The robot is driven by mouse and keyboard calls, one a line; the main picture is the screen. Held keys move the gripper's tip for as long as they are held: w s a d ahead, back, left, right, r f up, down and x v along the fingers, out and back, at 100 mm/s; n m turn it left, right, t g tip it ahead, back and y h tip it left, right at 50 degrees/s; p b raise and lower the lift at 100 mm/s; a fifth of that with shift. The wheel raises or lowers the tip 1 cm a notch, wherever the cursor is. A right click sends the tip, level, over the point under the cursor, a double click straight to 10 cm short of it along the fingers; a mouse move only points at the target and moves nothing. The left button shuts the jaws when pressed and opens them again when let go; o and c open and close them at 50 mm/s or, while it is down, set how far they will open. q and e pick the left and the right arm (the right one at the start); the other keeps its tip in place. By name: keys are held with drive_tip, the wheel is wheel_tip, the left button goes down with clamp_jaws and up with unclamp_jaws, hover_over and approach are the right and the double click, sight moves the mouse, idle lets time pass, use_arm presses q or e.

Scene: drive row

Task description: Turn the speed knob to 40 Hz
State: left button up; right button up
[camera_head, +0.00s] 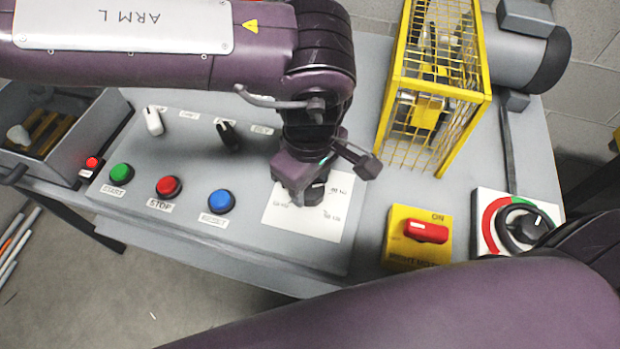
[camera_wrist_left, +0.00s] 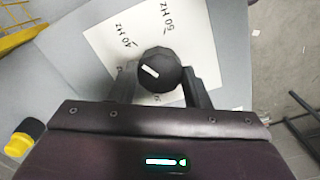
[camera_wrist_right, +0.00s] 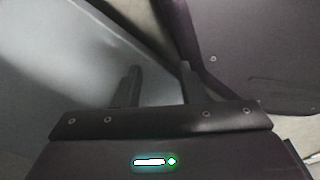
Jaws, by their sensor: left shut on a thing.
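The speed knob (camera_wrist_left: 158,68) is black and faceted with a white pointer line. It stands on a white dial plate (camera_head: 335,222) on the grey panel. My left gripper (camera_head: 312,192) comes down on it from above, and its fingers (camera_wrist_left: 158,90) are shut on the knob from both sides. In the left wrist view the pointer line slants to the upper left, a little below the 40 Hz mark; the 50 Hz mark is at the upper right. Another label is partly hidden by a finger. My right gripper (camera_wrist_right: 157,85) is open and empty beside a grey surface.
Green (camera_head: 121,174), red (camera_head: 168,187) and blue (camera_head: 220,201) buttons line the panel's front. A yellow box with a red switch (camera_head: 426,231), a dial (camera_head: 520,228) and a yellow cage (camera_head: 435,85) stand to the right. My right arm covers the bottom right.

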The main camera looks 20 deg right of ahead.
sight(310, 187)
drive_tip(key=shift+a, duration=0.1)
use_arm(q)
drive_tip(key=o, duration=1)
use_arm(e)
drive_tip(key=shift+a, duration=0.5)
use_arm(q)
wheel_tip(310, 187, up, 7)
drive_tip(key=shift+f, duration=0.1)
drive_tip(key=shift+r, duration=0.5)
use_arm(e)
drive_tip(key=shift+s+d+f, duration=0.1)
drive_tip(key=shift+s+d, duration=0.3)
drive_tip(key=shift+d, duration=0.25)
drive_tip(key=shift+a, duration=0.1)
